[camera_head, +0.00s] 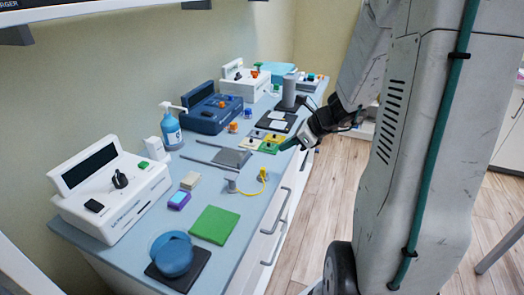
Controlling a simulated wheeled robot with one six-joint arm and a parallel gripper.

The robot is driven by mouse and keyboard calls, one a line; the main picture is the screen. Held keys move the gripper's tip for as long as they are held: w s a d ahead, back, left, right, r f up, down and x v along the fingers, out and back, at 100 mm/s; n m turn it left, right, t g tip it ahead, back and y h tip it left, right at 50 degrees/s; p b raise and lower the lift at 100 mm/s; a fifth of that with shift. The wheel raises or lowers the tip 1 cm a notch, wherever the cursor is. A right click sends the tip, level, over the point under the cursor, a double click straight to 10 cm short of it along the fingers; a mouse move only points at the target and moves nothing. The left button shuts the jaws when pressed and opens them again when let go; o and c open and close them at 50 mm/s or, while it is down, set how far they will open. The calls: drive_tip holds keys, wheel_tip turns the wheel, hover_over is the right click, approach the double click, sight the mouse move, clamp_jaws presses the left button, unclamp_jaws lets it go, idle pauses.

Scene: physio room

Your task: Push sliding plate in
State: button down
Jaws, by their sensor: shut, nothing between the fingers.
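The sliding plate looks to be the flat grey plate (232,158) on the blue-grey counter. Two thin dark rails run from it toward the wall side, to the left. The plate sits at the right end of these rails, nearer the counter's front edge. I cannot tell whether the fingertips touch the counter.
Yellow and green squares (272,139) lie by my gripper. A grey cylinder with a yellow cord (261,184) stands nearer than the plate. A blue pump bottle (170,128) and a blue device (210,110) stand along the wall. A green mat (214,225) lies in front.

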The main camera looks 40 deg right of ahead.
sight(246, 159)
drive_tip(key=x, duration=1)
drive_tip(key=shift+s+a, duration=0.1)
drive_tip(key=shift+s, duration=0.05)
drive_tip(key=w, duration=0.1)
drive_tip(key=w+a, duration=0.1)
drive_tip(key=shift+w+a+r, duration=0.1)
drive_tip(key=shift+w+a, duration=0.4)
drive_tip(key=shift+w, duration=0.15)
